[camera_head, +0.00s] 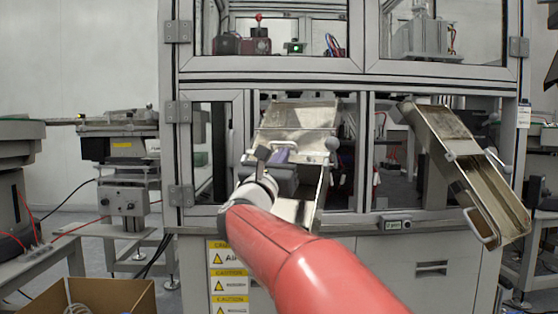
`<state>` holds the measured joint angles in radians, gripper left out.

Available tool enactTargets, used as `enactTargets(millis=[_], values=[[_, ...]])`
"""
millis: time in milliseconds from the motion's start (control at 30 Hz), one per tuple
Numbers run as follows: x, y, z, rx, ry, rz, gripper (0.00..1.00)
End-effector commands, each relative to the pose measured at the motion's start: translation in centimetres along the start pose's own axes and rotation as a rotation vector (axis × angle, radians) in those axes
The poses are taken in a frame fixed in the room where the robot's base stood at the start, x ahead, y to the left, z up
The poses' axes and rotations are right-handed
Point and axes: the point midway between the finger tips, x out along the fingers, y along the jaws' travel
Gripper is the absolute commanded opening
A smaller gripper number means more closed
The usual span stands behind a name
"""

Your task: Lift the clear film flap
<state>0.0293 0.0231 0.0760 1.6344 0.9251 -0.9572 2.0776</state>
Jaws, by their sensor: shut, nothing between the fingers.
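A pale, shiny panel (297,115) hangs in the middle opening of the machine, above a metal chute (318,190). It looks like the clear film flap, but its lower edge is partly hidden behind my gripper. My gripper (277,157) is in front of the opening, just below the panel, at the end of my red arm. Its fingers are small and partly hidden by the wrist; they are shut with nothing held. I cannot tell whether they touch the film.
The machine's grey frame posts (361,150) stand close on both sides of the opening. A long metal chute (465,170) juts out at the right. A feeder unit (120,145) stands at the left, and a cardboard box (125,293) sits at lower left.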

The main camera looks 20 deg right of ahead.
Motion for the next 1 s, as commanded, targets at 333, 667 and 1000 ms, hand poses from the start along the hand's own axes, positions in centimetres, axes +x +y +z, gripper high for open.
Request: enactTargets(millis=[333,667,1000], values=[[0.0,0.1,0.5,0.0,0.016,0.001,0.0],[-0.2,0.3,1.2,-0.001,0.075,0.0,0.0],[-0.4,0.8,3.1,0.002,0.177,-0.001,0.0]])
